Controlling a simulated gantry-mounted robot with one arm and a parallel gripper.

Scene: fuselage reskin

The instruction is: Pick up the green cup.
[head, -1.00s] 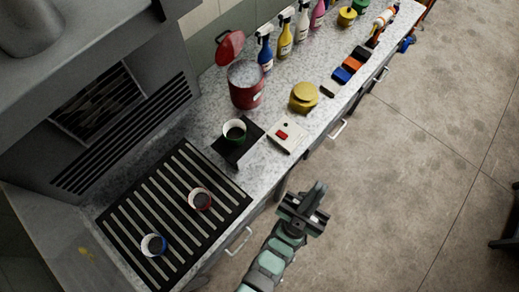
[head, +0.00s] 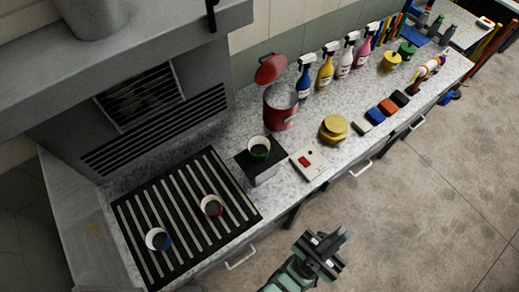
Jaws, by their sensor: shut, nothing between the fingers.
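The green cup (head: 259,147), white-rimmed inside with a green outer side, stands upright on a small black-topped block (head: 262,168) on the speckled counter. My gripper (head: 326,246) is in front of the counter, over the floor, to the lower right of the cup and well apart from it. Its fingers are shut and hold nothing.
A black-striped mat (head: 185,214) holds a red cup (head: 212,205) and a blue cup (head: 158,239). Near the green cup are a white box with a red button (head: 308,162), a red bin (head: 280,107) and a yellow round item (head: 333,128). Spray bottles (head: 325,66) line the back.

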